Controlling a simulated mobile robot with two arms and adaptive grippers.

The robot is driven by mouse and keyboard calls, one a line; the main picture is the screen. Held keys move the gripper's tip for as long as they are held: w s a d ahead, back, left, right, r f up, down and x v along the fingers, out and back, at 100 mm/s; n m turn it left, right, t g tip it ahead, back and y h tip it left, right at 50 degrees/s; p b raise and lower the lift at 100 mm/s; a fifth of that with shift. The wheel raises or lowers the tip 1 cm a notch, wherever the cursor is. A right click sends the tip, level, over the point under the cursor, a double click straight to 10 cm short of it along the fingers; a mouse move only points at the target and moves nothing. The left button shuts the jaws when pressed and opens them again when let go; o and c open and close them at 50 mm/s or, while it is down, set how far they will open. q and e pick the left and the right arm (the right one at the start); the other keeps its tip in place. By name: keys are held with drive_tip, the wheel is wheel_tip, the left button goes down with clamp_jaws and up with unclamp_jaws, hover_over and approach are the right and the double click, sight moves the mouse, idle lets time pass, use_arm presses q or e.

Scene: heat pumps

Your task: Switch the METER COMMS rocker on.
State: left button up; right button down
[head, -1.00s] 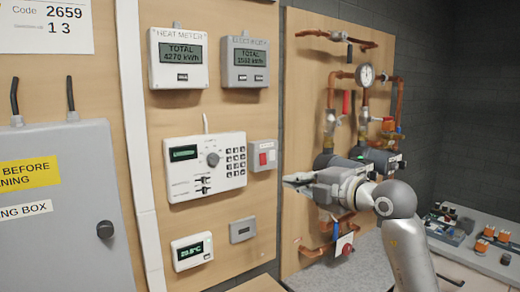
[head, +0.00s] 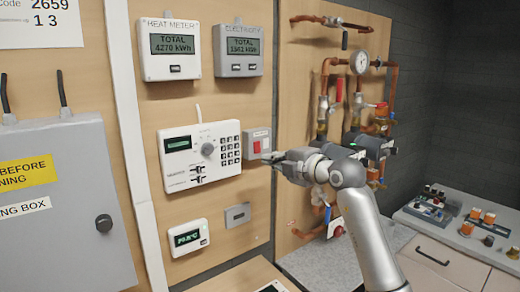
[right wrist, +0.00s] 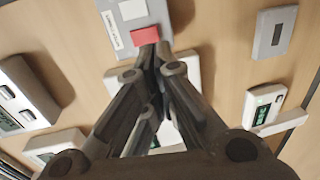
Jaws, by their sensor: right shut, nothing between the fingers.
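A small grey switch box (head: 257,135) is on the wooden board, right of the white controller. It carries a red rocker (head: 257,146); its label is too small to read, so I cannot confirm it says METER COMMS. In the right wrist view the red rocker (right wrist: 145,36) shows below a white square, with a label strip beside it. My right gripper (head: 266,158) is shut and empty, its tips just below and right of the rocker. In the wrist view its tips (right wrist: 151,50) overlap the rocker's edge; I cannot tell whether they touch. My left gripper is not in view.
The white controller (head: 174,145) with keypad is left of the box. A heat meter (head: 168,62) and electricity meter (head: 238,63) hang above. A thermostat (head: 190,250) and a small grey plate (head: 237,215) are below. Copper pipework (head: 325,75) is at the right.

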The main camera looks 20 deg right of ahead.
sight(253, 154)
drive_tip(key=p+x, duration=0.2)
drive_tip(key=x, duration=0.3)
drive_tip(key=shift+w+r, duration=0.1)
drive_tip(key=shift+w, duration=0.05)
drive_tip(key=shift+w+a+p, duration=0.2)
drive_tip(key=shift+w+p, duration=0.1)
drive_tip(key=shift+w, duration=0.25)
drive_tip(key=shift+f, duration=0.25)
